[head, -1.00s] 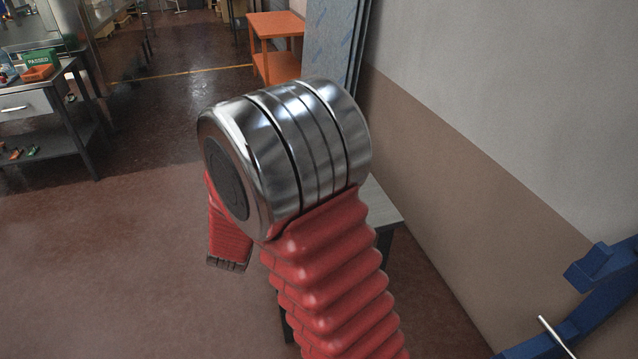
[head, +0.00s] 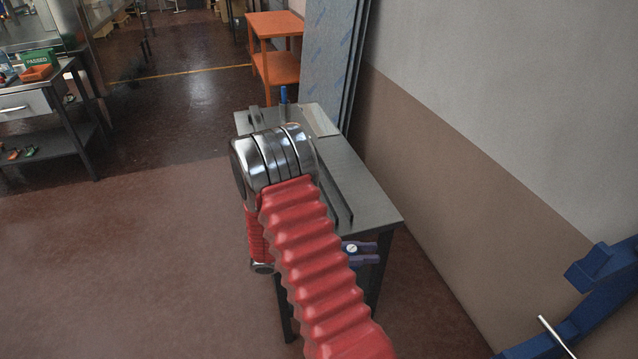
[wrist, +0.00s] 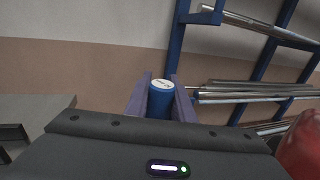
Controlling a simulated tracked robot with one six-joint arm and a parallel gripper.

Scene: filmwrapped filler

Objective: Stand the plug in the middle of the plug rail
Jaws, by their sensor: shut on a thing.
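My gripper (head: 374,252) is beside the near right side of the grey table in the head view, with its two purple fingers pointing right. It is shut on the plug (wrist: 160,101), a blue cylinder with a white top, which stands between the fingers in the wrist view. In the head view the plug's white top (head: 351,248) shows between the fingers. The plug rail seems to be the long dark raised strip (head: 338,192) along the tabletop; my arm hides part of it, including its middle.
The grey table (head: 372,197) stands near the wall. A slim blue upright thing (head: 284,94) is at its far end, near a pale flat piece (head: 322,120). A blue rack with metal tubes (wrist: 240,95) is by the wall.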

